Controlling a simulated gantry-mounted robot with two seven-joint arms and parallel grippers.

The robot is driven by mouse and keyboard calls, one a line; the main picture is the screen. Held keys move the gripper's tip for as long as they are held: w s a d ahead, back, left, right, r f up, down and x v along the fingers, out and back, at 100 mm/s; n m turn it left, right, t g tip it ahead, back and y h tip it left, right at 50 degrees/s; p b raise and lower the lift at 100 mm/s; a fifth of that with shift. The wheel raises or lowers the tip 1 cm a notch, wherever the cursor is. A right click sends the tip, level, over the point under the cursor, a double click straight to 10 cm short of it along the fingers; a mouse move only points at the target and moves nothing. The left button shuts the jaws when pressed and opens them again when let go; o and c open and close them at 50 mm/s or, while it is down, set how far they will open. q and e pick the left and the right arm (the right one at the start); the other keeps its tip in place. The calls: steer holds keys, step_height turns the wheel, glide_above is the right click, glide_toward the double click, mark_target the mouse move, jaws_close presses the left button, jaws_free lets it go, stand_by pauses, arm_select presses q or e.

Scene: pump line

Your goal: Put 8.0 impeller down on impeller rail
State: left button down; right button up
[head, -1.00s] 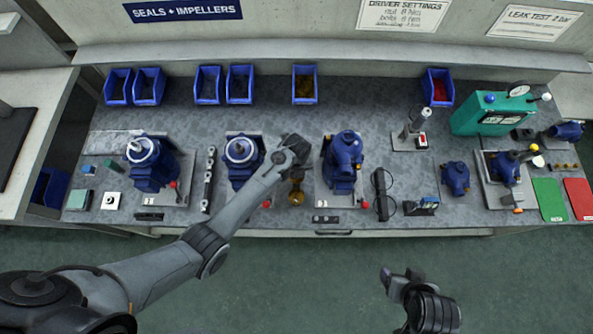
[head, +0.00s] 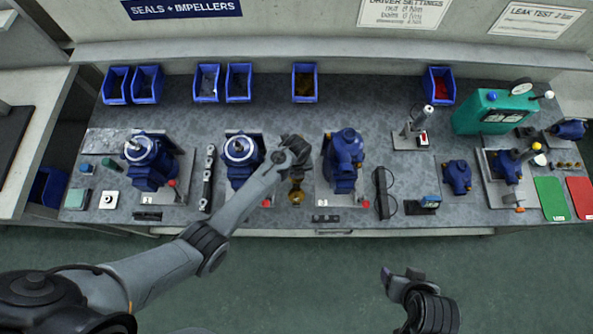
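A brass-coloured impeller (head: 296,197) shows at the front of the bench, between the second and third blue pumps. My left gripper (head: 297,178) points down right over it, at its upper edge. The fingers are small and partly hidden by my wrist, so their grip on the impeller is unclear. I cannot tell whether the impeller touches the bench. A narrow dark rail with light round parts (head: 208,180) lies left of the second pump; I cannot tell whether it is the impeller rail. My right gripper (head: 400,274) is empty and open over the floor in front of the bench.
Blue pumps (head: 150,163), (head: 240,160) and (head: 343,160) stand on plates along the bench. Blue bins (head: 207,83) line the back. A dark long holder (head: 381,193) lies right of the third pump. A green leak tester (head: 490,112) stands at right.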

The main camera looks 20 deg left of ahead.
arm_select(q)
steer(key=shift+f, duration=0.2)
stand_by(0.6)
steer(key=c, duration=0.9)
jaws_free()
steer(key=shift+r, duration=0.15)
steer(key=shift+r+p, duration=0.55)
steer(key=shift+p, duration=0.2)
step_height(320, 180, up, 8)
steer(key=p, duration=0.8)
steer(key=shift+f, duration=0.2)
